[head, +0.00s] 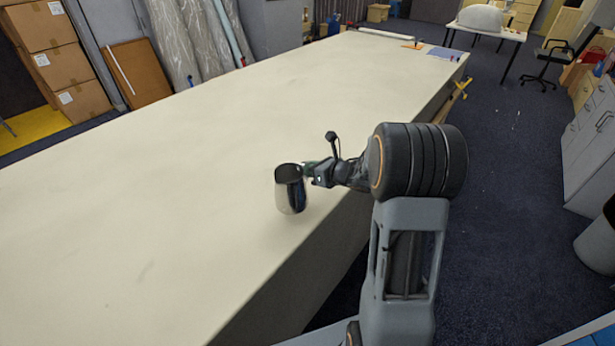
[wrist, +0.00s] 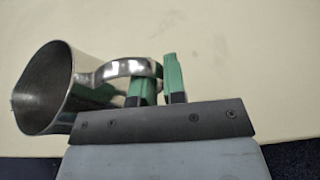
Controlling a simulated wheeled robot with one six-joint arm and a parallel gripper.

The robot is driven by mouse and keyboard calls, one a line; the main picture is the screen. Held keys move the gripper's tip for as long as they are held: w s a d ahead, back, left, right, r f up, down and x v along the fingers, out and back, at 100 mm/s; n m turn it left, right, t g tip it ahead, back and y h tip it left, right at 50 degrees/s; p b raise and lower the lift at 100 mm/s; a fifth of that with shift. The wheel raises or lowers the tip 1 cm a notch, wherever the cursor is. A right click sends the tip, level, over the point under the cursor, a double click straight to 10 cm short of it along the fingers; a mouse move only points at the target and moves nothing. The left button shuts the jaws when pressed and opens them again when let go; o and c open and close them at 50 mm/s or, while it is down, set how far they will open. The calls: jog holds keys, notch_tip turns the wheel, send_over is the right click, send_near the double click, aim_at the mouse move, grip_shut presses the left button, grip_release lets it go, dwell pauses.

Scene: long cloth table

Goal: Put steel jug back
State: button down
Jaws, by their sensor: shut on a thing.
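The steel jug (head: 291,192) is at the right edge of the long cloth table (head: 210,140) in the head view. It looks upright there; I cannot tell whether its base touches the cloth. In the wrist view the shiny jug (wrist: 72,88) shows its open mouth to the left and its curved handle to the right. My gripper (head: 308,172) reaches in from the right. In the wrist view its green fingers (wrist: 160,85) are shut on the jug's handle, one finger partly behind the handle loop. The jug's inside is dark.
The table is bare and clear around the jug and to its left. Its right edge runs close by. At the far end lie an orange sheet (head: 412,46) and a blue-grey sheet (head: 444,53). Cardboard boxes (head: 62,65) stand beyond the table on the left.

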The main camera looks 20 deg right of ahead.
jog(key=shift+w+a+f+p, duration=0.1)
jog(key=shift+w+f+p, duration=0.2)
jog(key=shift+f, duration=0.55)
jog(key=shift+w+a+f+p, duration=0.15)
jog(key=shift+w+f, duration=0.15)
jog(key=shift+f, duration=0.6)
jog(key=shift+w+f+p, duration=0.25)
jog(key=shift+w+f, duration=0.05)
jog(key=shift+f, duration=0.55)
jog(key=c, duration=1.2)
grip_release()
